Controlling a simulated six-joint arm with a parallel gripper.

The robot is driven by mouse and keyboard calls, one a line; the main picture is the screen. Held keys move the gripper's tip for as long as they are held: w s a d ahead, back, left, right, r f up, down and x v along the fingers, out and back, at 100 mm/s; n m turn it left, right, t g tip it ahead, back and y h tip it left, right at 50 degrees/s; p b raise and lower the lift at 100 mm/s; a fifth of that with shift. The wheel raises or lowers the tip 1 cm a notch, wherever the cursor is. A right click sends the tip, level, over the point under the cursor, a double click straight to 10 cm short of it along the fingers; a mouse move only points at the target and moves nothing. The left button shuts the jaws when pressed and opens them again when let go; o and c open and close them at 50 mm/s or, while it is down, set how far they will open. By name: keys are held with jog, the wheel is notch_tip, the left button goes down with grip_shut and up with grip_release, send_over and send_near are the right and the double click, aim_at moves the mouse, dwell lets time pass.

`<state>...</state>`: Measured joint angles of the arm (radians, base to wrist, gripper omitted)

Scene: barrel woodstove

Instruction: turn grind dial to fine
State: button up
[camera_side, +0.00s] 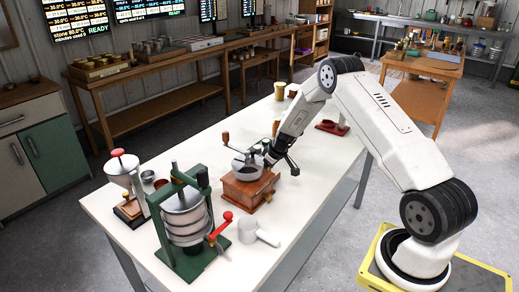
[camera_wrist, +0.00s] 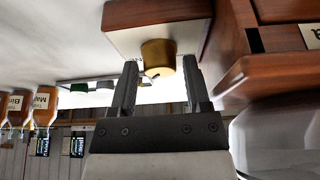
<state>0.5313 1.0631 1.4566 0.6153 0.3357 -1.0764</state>
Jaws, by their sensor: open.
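A wooden hand grinder (camera_side: 248,190) with a metal bowl and a crank stands on the white table. My gripper (camera_side: 280,160) is at its far right side in the side view, at about bowl height. In the wrist view a brass-coloured dial (camera_wrist: 158,58) sits on a wooden block with a pale face, with a small dark mark near its edge. My gripper (camera_wrist: 162,72) is open, with one finger on either side of the dial. Whether the fingers touch it cannot be told. The dial is not distinguishable in the side view, and its setting is not readable.
A green-framed press (camera_side: 185,225) and a red-knobbed device (camera_side: 125,180) stand left of the grinder. A red-brown object (camera_side: 332,127) lies behind my arm. The table's near right part is clear.

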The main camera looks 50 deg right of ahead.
grip_shut()
jog(key=shift+m+h, duration=0.9)
jog(key=shift+m, duration=1.4)
grip_release()
jog(key=shift+n+y, duration=0.8)
jog(key=shift+n, duration=1.4)
